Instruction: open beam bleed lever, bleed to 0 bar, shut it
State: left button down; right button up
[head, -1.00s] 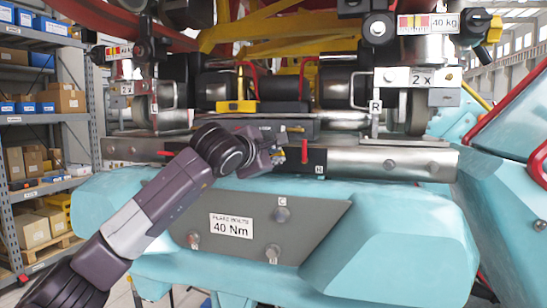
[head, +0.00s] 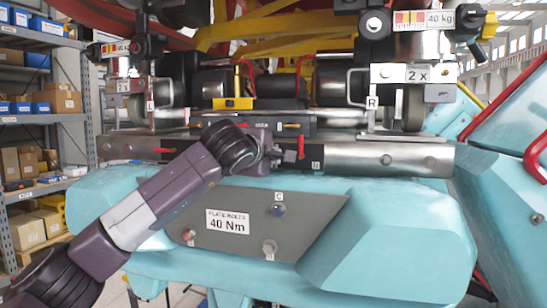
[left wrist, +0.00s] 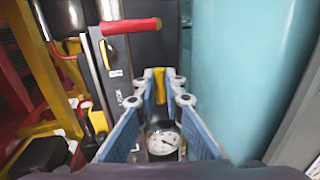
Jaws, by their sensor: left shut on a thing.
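My left gripper (left wrist: 160,84) is shut on a small yellow lever (left wrist: 160,92), which shows upright between the blue-sided fingers in the left wrist view. A round pressure gauge with a white dial (left wrist: 163,143) sits just below the lever, between the fingers; its needle reading is too small to tell. In the head view the left gripper (head: 280,150) is at the steel beam (head: 345,155), mostly hidden behind my wrist, and the yellow lever is hard to make out there. A red-handled lever (head: 301,147) stands just right of the gripper. My right gripper is not in view.
A red handle (left wrist: 130,26) also shows close to the fingers in the left wrist view. A teal body with a grey plate (head: 245,222) lies below the beam. Wheel assemblies (head: 415,105) stand above it. Shelves (head: 40,120) are at the left.

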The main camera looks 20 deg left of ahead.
pick_arm(q)
jog(key=shift+f, duration=0.15)
jog(key=c, duration=2)
grip_release()
jog(key=shift+c, duration=0.2)
jog(key=shift+s, duration=0.1)
jog(key=s+r, duration=0.2)
jog(key=s, duration=0.9)
jog(key=shift+s+a+r, duration=0.15)
jog(key=shift+s+r, duration=0.1)
jog(key=shift+s, duration=0.05)
